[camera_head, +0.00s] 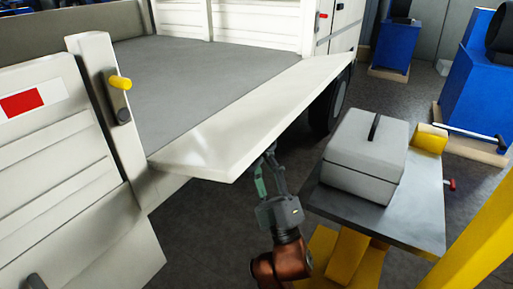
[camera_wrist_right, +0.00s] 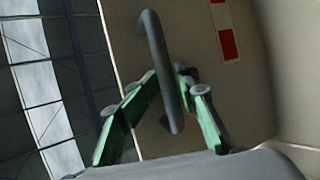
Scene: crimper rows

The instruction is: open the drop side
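The white drop side (camera_head: 250,118) is folded outward from the grey truck bed (camera_head: 205,70), its broad inner face turned up. In the wrist view I see its beige outer face (camera_wrist_right: 200,125) with a grey bar handle (camera_wrist_right: 154,40). My right gripper (camera_head: 268,165) reaches up beneath the drop side's outer edge, and its fingertips are partly hidden by it. In the wrist view its green fingers (camera_wrist_right: 167,82) lie on both sides of the handle, closed against it. A yellow knob (camera_head: 120,83) sits on the left post (camera_head: 103,105). My left gripper is not visible.
A steel-topped yellow table (camera_head: 415,215) with a grey case (camera_head: 362,165) stands close to the right of my right arm. Blue machines (camera_head: 395,45) stand at the back right. A yellow post (camera_head: 480,240) is at lower right. A wheel (camera_head: 341,98) shows behind the panel.

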